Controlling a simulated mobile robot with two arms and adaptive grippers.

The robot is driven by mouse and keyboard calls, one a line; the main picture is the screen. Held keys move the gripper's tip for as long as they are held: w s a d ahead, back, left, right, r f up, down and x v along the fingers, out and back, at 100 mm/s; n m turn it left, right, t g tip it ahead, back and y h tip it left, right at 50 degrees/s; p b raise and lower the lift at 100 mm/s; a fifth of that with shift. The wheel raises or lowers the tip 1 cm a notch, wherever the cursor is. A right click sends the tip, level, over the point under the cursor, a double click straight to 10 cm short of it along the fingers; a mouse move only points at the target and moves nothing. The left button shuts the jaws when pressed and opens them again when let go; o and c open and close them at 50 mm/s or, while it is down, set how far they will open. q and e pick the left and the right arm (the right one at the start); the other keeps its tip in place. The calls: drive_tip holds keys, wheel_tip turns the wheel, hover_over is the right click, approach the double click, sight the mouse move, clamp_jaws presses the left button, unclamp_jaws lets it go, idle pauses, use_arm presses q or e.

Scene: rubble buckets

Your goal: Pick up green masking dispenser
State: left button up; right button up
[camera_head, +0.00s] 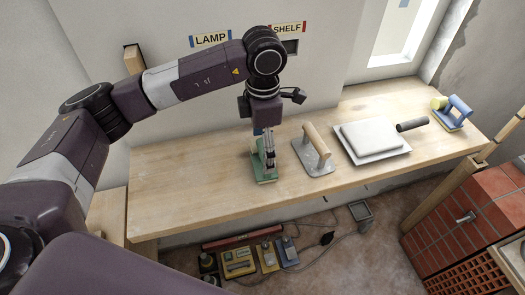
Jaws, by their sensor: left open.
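A green tool (262,174), which looks like the green masking dispenser, stands on the wooden bench, left of the trowel-like float. My left arm comes in from the left, and its gripper (266,146) points down right over this tool. The gripper is open, and its fingers overlap the tool's upper part in the picture. I cannot tell whether they touch it. The gripper hides part of the tool's top. My right gripper is not in view.
On the bench (190,195) are a float with a wooden handle (317,142), a white slab on a plate (370,137) with a dark handle, and a blue tool with a yellow-green roll (458,106). Red bricks (490,215) stand at right. Several small items lie on the floor below.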

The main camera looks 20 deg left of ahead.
use_arm(q)
drive_tip(key=shift+f, duration=0.45)
drive_tip(key=shift+d+f, duration=0.1)
drive_tip(key=shift+f, duration=0.2)
drive_tip(key=shift+c, duration=0.6)
drive_tip(key=c, duration=1.3)
drive_tip(key=shift+o, duration=0.2)
wheel_tip(320, 180, up, 10)
drive_tip(key=b, duration=0.3)
drive_tip(key=shift+w+r+b, duration=0.15)
drive_tip(key=shift+r+b, duration=0.1)
drive_tip(key=shift+b, duration=0.1)
wheel_tip(320, 180, up, 10)
drive_tip(key=shift+f, duration=0.2)
